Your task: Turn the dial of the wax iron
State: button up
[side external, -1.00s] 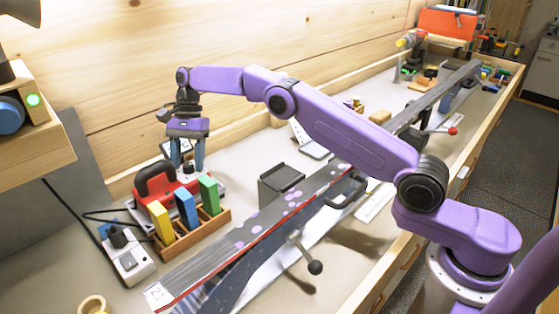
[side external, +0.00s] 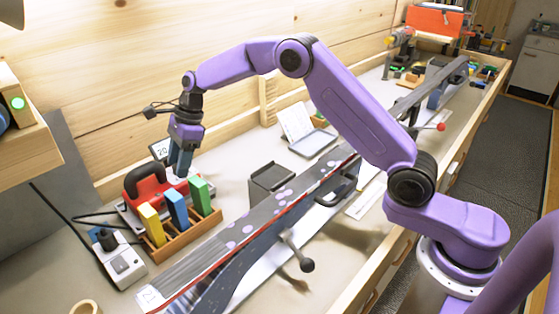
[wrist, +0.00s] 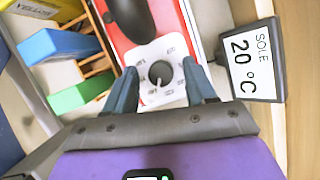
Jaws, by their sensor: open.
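The wax iron (side external: 147,185) is red with a dark handle and stands on the bench against the wooden wall. Its dial (wrist: 160,72), a dark round knob on a white marked plate (wrist: 175,50), shows in the wrist view. My gripper (wrist: 163,92) is open and empty, with one blue finger on each side of the dial's plate. In the side view my gripper (side external: 180,166) points down over the right end of the iron and hides the dial there. I cannot tell how far the fingertips are above the plate.
A display reading 20 °C (wrist: 252,62) stands close to the right finger. Yellow, blue and green wax blocks (side external: 175,207) stand in a wooden rack (side external: 187,235) in front of the iron. A white socket box (side external: 122,262) with cables lies left. A ski (side external: 240,240) crosses the bench.

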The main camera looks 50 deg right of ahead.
jog(key=shift+s+m+t, duration=0.1)
jog(key=shift+m+t, duration=0.3)
jog(key=shift+m, duration=0.6)
jog(key=s+a+v, duration=0.1)
jog(key=v, duration=1.6)
jog(key=s+f+n+h, duration=0.1)
jog(key=s+n, duration=0.5)
jog(key=s, duration=0.2)
jog(key=s+f+n+g+h, duration=0.1)
jog(key=s+f+n, duration=0.1)
jog(key=s+n, duration=0.5)
jog(key=s+f+n, duration=0.1)
jog(key=s+n, duration=0.6)
jog(key=s, duration=0.2)
jog(key=shift+s+a+f+g+h, duration=0.2)
jog(key=shift+a+g+h, duration=0.1)
jog(key=shift+a+h, duration=0.1)
jog(key=shift+s+d+f+n, duration=0.15)
jog(key=shift+s+d+n, duration=0.1)
jog(key=shift+s+n, duration=0.25)
jog(key=shift+s, duration=0.1)
